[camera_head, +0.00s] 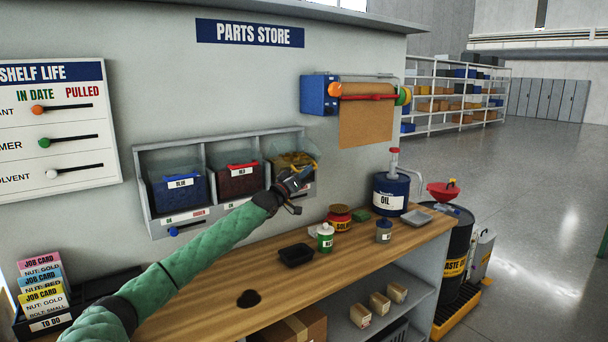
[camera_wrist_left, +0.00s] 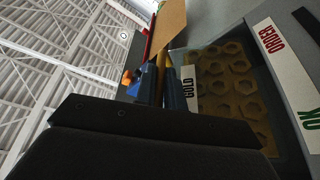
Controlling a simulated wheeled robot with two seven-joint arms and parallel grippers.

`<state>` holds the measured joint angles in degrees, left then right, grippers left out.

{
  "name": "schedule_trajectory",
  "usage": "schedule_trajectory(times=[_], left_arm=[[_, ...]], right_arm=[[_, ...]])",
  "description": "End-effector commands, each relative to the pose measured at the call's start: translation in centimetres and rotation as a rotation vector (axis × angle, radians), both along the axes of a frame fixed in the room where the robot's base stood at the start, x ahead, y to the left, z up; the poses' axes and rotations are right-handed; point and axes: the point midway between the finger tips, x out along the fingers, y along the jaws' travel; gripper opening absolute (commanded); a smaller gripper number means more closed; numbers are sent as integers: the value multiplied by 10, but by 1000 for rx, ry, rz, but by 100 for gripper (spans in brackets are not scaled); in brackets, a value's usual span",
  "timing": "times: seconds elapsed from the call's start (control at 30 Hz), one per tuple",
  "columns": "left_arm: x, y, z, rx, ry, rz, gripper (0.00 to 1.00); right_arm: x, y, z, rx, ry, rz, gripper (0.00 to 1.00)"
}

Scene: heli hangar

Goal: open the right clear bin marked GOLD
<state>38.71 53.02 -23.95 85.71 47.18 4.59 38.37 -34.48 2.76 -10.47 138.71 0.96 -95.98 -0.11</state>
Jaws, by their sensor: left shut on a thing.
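The clear GOLD bin (camera_head: 281,160) is the rightmost of three bins in the grey wall rack (camera_head: 226,142). In the left wrist view, large nuts show through its clear front (camera_wrist_left: 232,85), beside a white GOLD label (camera_wrist_left: 187,88). My left gripper (camera_head: 298,178) is in front of this bin and hides much of its face. In the left wrist view, my left gripper (camera_wrist_left: 163,82) is shut on the bin's yellow handle (camera_wrist_left: 161,68). My right gripper is out of view.
The BLUE bin (camera_head: 181,192) and RED bin (camera_head: 238,182) sit to the left in the rack. A paper roll holder (camera_head: 319,95) hangs above right.

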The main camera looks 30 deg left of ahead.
Motion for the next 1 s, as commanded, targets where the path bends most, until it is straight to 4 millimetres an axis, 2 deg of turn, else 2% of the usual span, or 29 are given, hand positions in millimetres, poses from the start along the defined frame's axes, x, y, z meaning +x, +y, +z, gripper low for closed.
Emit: schedule_trajectory(times=[0.37,0.4,0.5,0.83,1.0], left_arm=[[0,0,-1,2,0,1,0],[0,0,0,2,0,1,15],[0,0,0,2,0,1,33],[-1,0,-1,1,0,0,33],[-9,2,-6,1,2,0,33]], right_arm=[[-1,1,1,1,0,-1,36],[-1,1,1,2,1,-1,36],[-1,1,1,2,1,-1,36],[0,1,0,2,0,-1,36],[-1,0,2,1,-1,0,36]])
